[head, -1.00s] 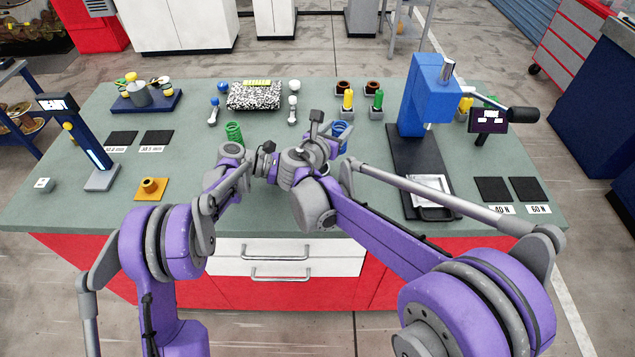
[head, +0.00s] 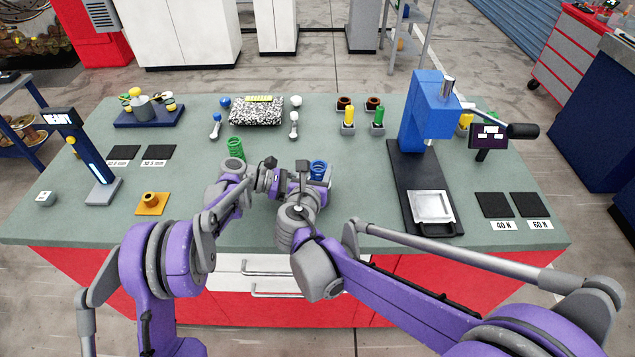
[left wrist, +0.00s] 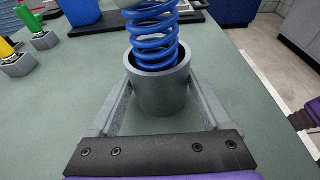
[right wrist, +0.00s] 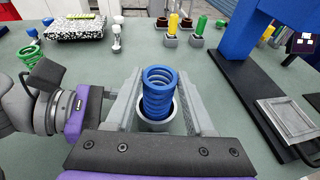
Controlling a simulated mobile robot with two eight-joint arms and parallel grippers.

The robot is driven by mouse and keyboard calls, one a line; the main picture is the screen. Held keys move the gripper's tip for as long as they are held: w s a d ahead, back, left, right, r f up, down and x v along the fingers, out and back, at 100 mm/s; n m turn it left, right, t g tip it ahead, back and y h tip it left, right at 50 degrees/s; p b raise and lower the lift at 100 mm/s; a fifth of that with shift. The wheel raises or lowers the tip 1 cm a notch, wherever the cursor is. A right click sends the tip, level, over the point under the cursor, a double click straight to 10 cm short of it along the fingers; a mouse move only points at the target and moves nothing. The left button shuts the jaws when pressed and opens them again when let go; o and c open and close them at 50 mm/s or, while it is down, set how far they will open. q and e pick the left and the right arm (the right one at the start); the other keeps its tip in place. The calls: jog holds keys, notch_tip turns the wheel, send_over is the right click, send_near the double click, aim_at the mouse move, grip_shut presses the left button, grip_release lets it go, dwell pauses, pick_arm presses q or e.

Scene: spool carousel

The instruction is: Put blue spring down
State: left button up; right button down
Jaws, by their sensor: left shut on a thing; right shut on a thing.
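The blue spring (head: 318,170) stands upright at the middle of the bench, near both grippers. In the right wrist view the spring (right wrist: 158,92) is between the fingers of my right gripper (right wrist: 160,88), which is shut on it. Its lower end is inside a grey cup (right wrist: 158,126). In the left wrist view my left gripper (left wrist: 160,95) is shut on this grey cup (left wrist: 160,92), with the spring (left wrist: 153,35) rising out of it. I cannot tell whether the spring rests on the cup's bottom.
A green spring (head: 236,147) stands to the left. A blue press (head: 425,115) with a metal tray (head: 432,206) is to the right. A READY display post (head: 90,160) and an orange fixture (head: 152,203) are at the left.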

jog(key=shift+f, duration=2.05)
jog(key=shift+f, duration=0.1)
jog(key=shift+c, duration=1.3)
grip_release()
